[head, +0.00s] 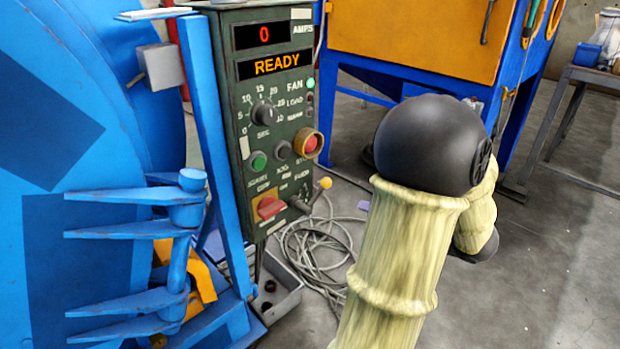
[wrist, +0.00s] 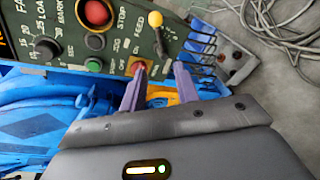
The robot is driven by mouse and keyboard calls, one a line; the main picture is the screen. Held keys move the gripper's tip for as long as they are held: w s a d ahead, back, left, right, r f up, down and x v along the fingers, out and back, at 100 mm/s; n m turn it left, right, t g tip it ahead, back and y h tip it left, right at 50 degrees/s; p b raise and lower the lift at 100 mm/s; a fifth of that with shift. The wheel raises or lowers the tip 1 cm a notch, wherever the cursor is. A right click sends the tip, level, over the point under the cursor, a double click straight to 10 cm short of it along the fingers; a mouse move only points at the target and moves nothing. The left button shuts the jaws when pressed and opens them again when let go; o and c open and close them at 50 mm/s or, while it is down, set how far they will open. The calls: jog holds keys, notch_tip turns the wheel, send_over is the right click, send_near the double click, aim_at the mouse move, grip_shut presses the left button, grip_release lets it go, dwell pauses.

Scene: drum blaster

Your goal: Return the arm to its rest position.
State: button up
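My arm (head: 400,250), in a cream sleeve with a black elbow joint, reaches up from the lower middle of the head view and bends down at the right. My gripper is not clearly seen there. In the wrist view my gripper (wrist: 160,70) shows two purple fingers spread apart, with nothing between them. The fingers point toward the lower part of the green control panel (wrist: 75,32). The left fingertip overlaps the red switch in the picture; I cannot tell any contact.
The control panel (head: 240,110) reads "0" and "READY". A lever with a yellow knob (head: 325,183) sticks out of it. The blue drum machine (head: 60,120) fills the left. An orange and blue cabinet (head: 400,35) stands behind. Loose cable (head: 315,250) lies on the floor; a metal table (head: 590,75) stands right.

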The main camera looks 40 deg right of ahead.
jog(key=w+a+r+m+g+h+p, duration=0.2)
jog(key=w+a+m+h+p, duration=0.15)
jog(key=w+m, duration=0.35)
jog(key=w+a+r+m+g+h+p, duration=0.1)
jog(key=w+a+r+m+h+p, duration=0.15)
jog(key=w+a+m+p, duration=0.35)
jog(key=s+a+m+g+y+p, duration=0.1)
jog(key=s+a+m+g+p, duration=0.2)
jog(key=a, duration=0.5)
jog(key=s+a+m+g+y+p, duration=0.2)
jog(key=s+a+m+g, duration=0.1)
jog(key=a+m, duration=0.35)
jog(key=s+a+m+g+y+p, duration=0.1)
jog(key=s+a+m+g+p, duration=0.2)
jog(key=a, duration=0.5)
jog(key=w+p+v, duration=0.2)
jog(key=p+v, duration=1)
jog(key=w+r+p+v, duration=0.1)
jog(key=w+p+v, duration=0.2)
jog(key=p+v, duration=0.9)
jog(key=w+r+p+v, duration=0.1)
jog(key=w+p+v, duration=0.2)
jog(key=p+v, duration=0.8)
jog(key=shift+w+d+r+m+p, duration=0.2)
jog(key=shift+d+r+m+p, duration=0.1)
jog(key=shift+r+m+p, duration=0.1)
